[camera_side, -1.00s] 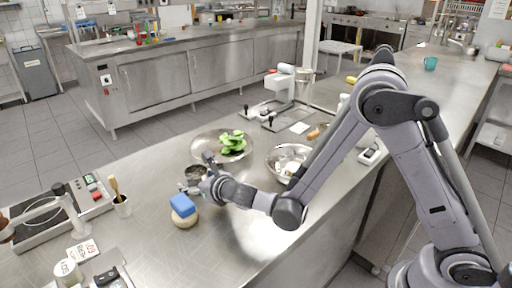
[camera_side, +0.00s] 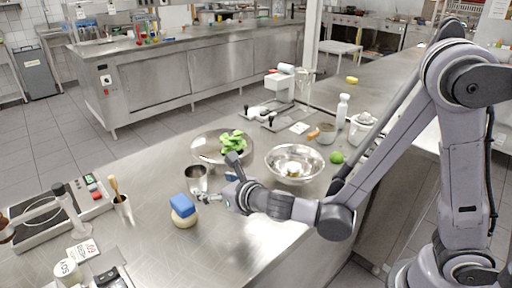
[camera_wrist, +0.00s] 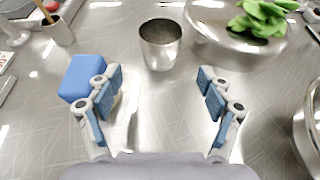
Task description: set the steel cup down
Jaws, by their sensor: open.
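The steel cup (camera_wrist: 160,44) stands upright on the steel counter in the wrist view, ahead of my fingertips and roughly centred between them. In the side view my gripper (camera_side: 218,178) is low over the counter, to the right of the cup. The fingers do not touch the cup in the wrist view.
A wide bowl with green leaves (camera_side: 233,140) is close behind the cup. A blue sponge (camera_side: 182,204) sits on a pale round item (camera_side: 184,220) at the left. A steel bowl (camera_side: 295,148) is at the right. Clear counter lies in front.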

